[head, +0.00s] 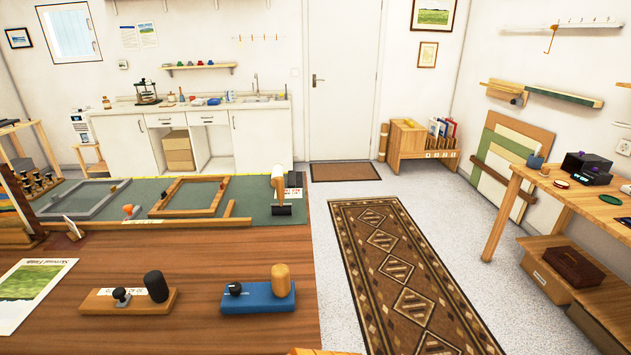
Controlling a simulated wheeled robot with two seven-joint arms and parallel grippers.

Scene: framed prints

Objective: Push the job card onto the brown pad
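A small white card (73,227) stands tilted at the left of the near workbench, by the front edge of the green mat; I cannot tell whether it is the job card. Another white card or label (293,193) lies on the mat's right end, partly hidden by a white-handled tool (278,185). I cannot make out a brown pad for certain; a small brown piece shows at the foot of the tilted card, too small to tell.
The wooden workbench (215,245) carries two frames, a grey one (85,208) and a wooden one (155,210), on the green mat (250,190). Nearer are a wooden block (105,302), a blue block (250,303) and a print (30,290). A patterned rug (400,270) lies right.

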